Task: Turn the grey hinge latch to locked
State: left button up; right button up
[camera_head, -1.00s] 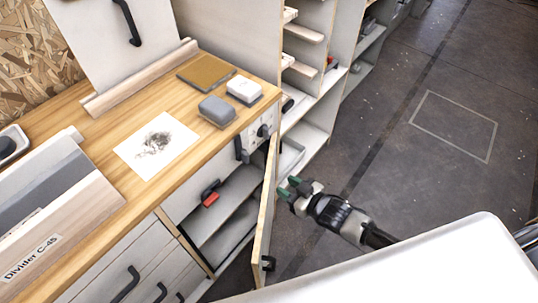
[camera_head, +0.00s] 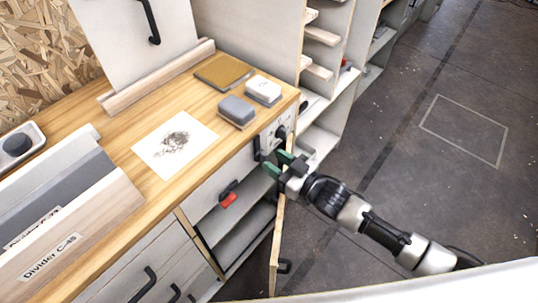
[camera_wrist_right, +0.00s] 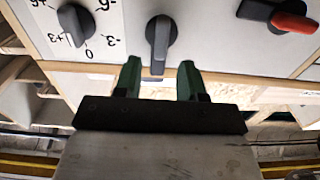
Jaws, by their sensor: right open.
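The grey hinge latch (camera_wrist_right: 159,42) is a dark grey lever on the white panel. In the right wrist view it stands roughly upright, its free end pointing toward the gap between my fingers. In the head view the latch (camera_head: 257,148) shows small and dark on the cabinet front below the worktop edge. My right gripper (camera_head: 278,163) is open and empty, with green fingertips close to the panel. In the wrist view its fingers (camera_wrist_right: 158,80) sit either side of the lever's line, and I see no contact. My left gripper is out of view.
A numbered dial (camera_wrist_right: 72,24) and a red-and-black handle (camera_wrist_right: 280,16) flank the latch. A cabinet door (camera_head: 276,245) stands open below my right gripper. The worktop (camera_head: 205,165) holds a grey block (camera_head: 237,110) and a white block (camera_head: 263,89). Floor at right is free.

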aim_at(261, 151)
jog(key=shift+x, duration=1.35)
grip_shut()
